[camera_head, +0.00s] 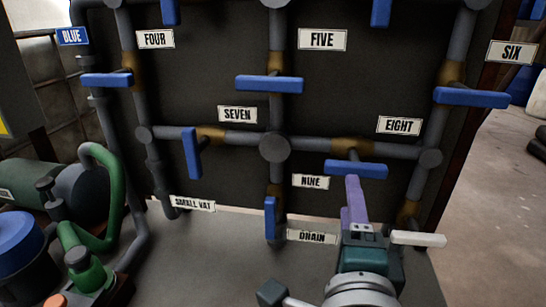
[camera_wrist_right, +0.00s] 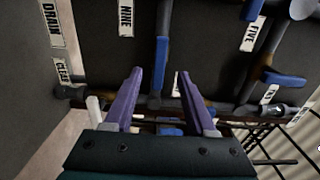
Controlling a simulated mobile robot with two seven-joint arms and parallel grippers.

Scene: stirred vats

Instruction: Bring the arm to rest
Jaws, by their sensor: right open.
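My right gripper (camera_head: 352,184), with purple fingers and a dark green body, is raised in front of the lower right of the valve panel. In the head view its tips overlap the lower edge of the level blue handle (camera_head: 357,169) below the EIGHT label (camera_head: 398,125). The right wrist view shows the two fingers apart (camera_wrist_right: 157,75), with nothing clamped between them. A blue handle (camera_wrist_right: 162,62) shows beyond the gap there; I cannot tell whether the fingers touch it. My left gripper is not in view.
The dark panel carries grey pipes (camera_head: 240,139) and several blue handles, including an upright one (camera_head: 270,218) by the NINE label (camera_head: 310,181). A green-piped pump (camera_head: 98,240) and a blue-topped drum (camera_head: 18,240) stand at the left. Open floor (camera_head: 490,215) shows at the right.

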